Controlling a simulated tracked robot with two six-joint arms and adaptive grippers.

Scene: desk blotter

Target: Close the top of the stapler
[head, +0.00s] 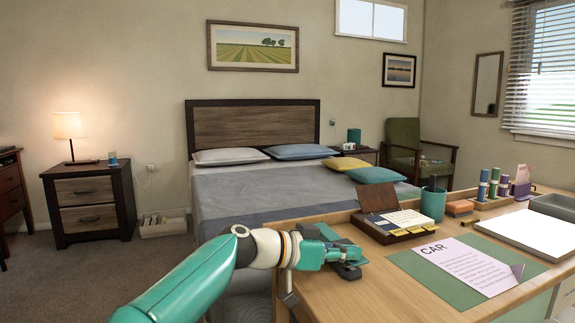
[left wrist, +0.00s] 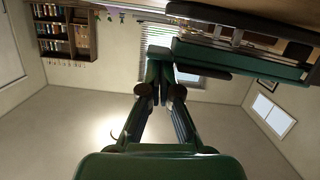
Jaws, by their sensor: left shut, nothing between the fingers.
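The stapler (head: 348,270) is at the near left edge of the desk, dark green and grey, partly hidden behind my left gripper (head: 345,253). In the left wrist view the stapler (left wrist: 240,56) fills the upper right, with a green part, a metal rail and a dark part. There my left gripper (left wrist: 158,62) has its fingertips together with nothing between them, close beside the stapler's end. I cannot tell whether they touch it, or how far its top is raised. My right gripper is not in view.
The desk (head: 390,283) has bare wood right of the stapler. A green blotter (head: 420,268) with a pink CAR sheet (head: 465,265) lies further right. A desk calendar (head: 405,222), a teal cup (head: 433,204) and a white paper stack (head: 530,235) stand behind.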

